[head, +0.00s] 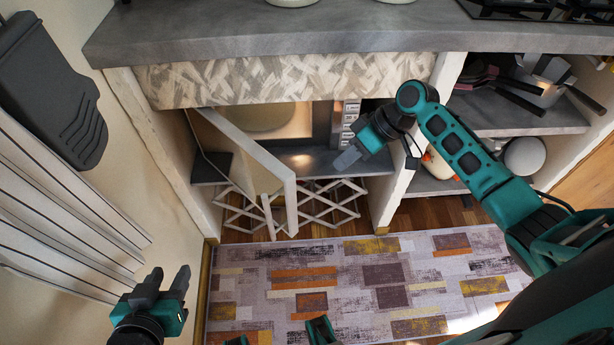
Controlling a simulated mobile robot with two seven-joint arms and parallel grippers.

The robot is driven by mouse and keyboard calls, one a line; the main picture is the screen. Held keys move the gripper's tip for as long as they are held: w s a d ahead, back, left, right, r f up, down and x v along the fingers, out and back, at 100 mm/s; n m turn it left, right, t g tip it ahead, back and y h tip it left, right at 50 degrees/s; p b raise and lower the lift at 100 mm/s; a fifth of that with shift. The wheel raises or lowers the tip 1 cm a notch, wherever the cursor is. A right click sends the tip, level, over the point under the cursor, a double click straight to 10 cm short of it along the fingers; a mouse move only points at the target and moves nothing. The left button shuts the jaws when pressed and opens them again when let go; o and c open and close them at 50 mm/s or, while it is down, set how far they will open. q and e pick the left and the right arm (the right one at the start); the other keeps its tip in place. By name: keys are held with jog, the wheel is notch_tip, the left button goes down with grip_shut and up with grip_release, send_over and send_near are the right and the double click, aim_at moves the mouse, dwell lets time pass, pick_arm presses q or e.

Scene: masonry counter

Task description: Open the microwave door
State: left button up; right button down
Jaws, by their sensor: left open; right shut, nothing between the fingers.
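The microwave (350,118) sits in the left bay under the counter, with its button panel at the right and a lit interior. Its door (290,190) stands swung out toward me, with its hinged side at the left. My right gripper (347,159) is shut and empty, just right of the door's free edge, in front of the microwave's lower right. I see a gap between it and the door. My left gripper (169,279) is open and empty at the lower left, near the wall and well away from the door. The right arm hides part of the shelving.
A grey counter (200,42) overhangs the bay. A white lattice (335,200) stands below the microwave. Shelves at the right hold pans (510,85) and dishes. A wall radiator (60,200) is at the left. A patterned rug (380,275) covers clear floor.

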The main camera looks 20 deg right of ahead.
jog(key=a+f+b, duration=0.3)
jog(key=a+f, duration=0.3)
jog(key=a, duration=0.3)
jog(key=shift+f, duration=0.3)
jog(key=shift+s, duration=0.1)
